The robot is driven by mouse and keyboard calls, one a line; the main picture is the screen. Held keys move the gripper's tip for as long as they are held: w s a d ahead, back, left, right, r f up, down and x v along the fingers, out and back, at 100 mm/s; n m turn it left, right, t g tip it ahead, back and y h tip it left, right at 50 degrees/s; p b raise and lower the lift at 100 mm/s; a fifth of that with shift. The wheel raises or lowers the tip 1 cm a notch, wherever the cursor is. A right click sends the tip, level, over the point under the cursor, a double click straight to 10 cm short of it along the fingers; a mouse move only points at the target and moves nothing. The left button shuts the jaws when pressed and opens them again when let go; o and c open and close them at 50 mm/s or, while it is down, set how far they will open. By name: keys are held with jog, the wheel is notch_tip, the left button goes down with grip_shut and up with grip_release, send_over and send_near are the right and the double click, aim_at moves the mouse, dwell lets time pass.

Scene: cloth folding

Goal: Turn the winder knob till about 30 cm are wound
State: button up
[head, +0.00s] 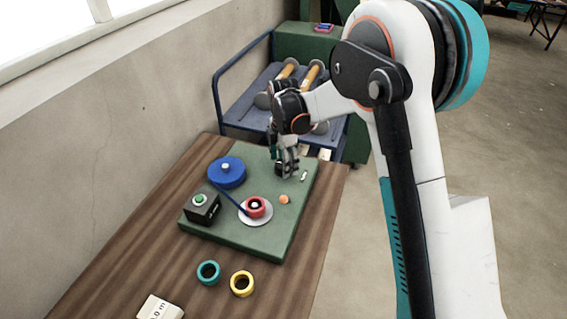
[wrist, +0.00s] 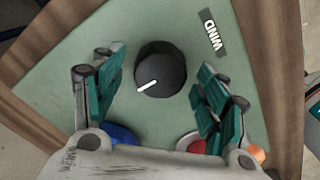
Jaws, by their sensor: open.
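The winder knob (wrist: 162,75) is round and black with a white pointer line, beside a "WIND" label (wrist: 211,36). In the wrist view my gripper (wrist: 162,62) is open, with one teal-padded finger on each side of the knob and visible gaps between.
A black box with a green button (head: 201,208) and an orange button (head: 284,199) are on the board. A teal ring (head: 208,272), a yellow ring (head: 242,284) and a white block (head: 160,308) lie on the wooden table (head: 120,255). A blue cart (head: 245,112) stands behind.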

jog(key=c, duration=1)
jog(key=shift+c, duration=0.2)
jog(key=shift+m, duration=0.4)
